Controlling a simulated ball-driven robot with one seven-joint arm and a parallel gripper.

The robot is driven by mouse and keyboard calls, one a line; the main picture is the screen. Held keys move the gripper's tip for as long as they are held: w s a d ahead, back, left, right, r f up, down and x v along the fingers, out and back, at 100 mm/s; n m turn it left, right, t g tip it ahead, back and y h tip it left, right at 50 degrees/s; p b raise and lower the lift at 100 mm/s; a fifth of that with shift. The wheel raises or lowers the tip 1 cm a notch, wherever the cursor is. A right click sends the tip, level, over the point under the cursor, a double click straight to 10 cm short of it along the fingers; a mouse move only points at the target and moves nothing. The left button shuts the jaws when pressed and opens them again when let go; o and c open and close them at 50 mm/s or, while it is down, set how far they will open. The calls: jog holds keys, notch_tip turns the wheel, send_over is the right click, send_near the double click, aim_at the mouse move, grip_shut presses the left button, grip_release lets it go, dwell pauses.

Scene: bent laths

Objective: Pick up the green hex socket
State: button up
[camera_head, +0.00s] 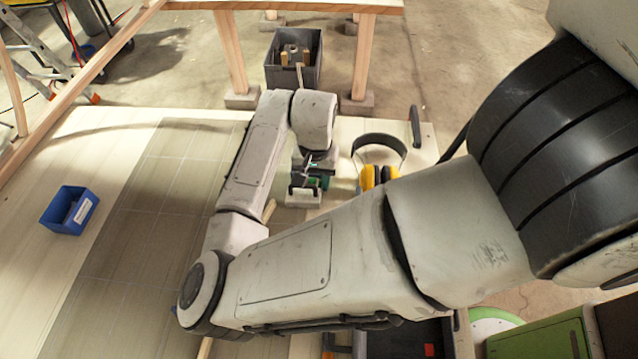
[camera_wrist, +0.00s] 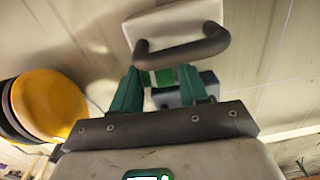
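The green hex socket seems to be the small green piece (camera_wrist: 159,78) between my fingers in the wrist view; its shape is mostly hidden. My gripper (camera_wrist: 159,74) points down at it with its two teal fingers apart, one on each side. I cannot see clear contact. In the head view my gripper (camera_head: 312,172) is over the bench, just behind a pale box with a dark handle, and my wrist hides most of the spot.
The pale box (camera_head: 303,198) with its dark handle (camera_wrist: 190,48) is close to my fingertips. A dark blue block (camera_wrist: 210,82) lies beside the right finger. Yellow earmuffs (camera_head: 368,177) are right of my gripper. A blue bin (camera_head: 62,222) stands left, with clear bench between.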

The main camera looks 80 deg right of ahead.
jog(key=c, duration=0.6)
